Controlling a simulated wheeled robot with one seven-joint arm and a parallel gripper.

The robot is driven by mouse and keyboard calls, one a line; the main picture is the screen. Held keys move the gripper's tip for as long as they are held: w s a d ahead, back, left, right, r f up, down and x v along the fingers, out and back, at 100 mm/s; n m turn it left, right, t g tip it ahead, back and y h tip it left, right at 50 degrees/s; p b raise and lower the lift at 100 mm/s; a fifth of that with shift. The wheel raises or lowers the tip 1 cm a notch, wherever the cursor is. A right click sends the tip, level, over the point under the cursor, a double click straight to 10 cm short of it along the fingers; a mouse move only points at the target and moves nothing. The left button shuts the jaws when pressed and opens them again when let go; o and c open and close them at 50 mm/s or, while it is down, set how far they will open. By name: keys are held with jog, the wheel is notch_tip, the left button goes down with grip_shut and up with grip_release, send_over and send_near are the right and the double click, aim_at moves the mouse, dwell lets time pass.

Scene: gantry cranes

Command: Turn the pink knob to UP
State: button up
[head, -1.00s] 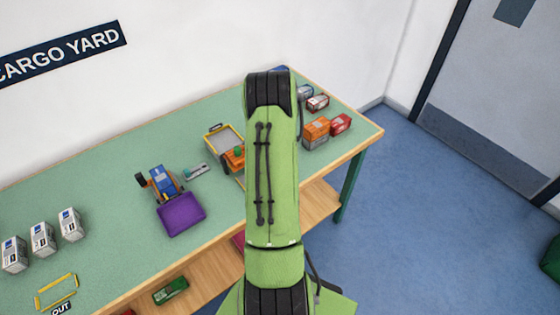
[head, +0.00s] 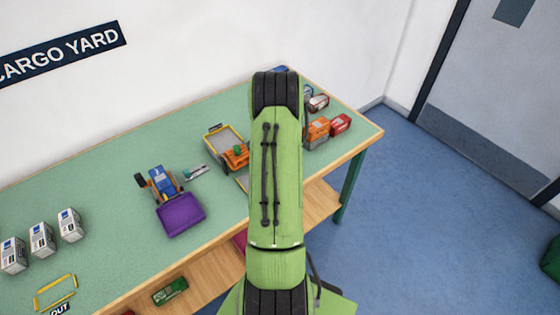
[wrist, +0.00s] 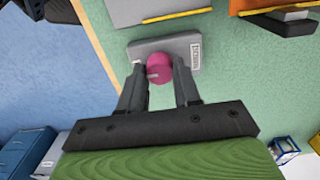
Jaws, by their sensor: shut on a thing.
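The pink knob (wrist: 159,67) sits on a grey control box (wrist: 182,46) with a small white label at its right end; the label is too small to read. My gripper (wrist: 160,72) is shut on the knob, one finger on each side of it. A pale mark shows on the knob's face. In the head view my arm covers the gripper, the pink knob and its box.
A grey tray with a yellow edge (wrist: 178,16) lies just beyond the control box. Red and orange containers (head: 318,130) stand at right.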

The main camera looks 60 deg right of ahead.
jog(key=shift+d+r, duration=0.1)
jog(key=o, duration=1.1)
jog(key=shift+c, duration=0.2)
notch_tip(320, 180, up, 16)
jog(key=p, duration=0.3)
jog(key=shift+f, duration=0.2)
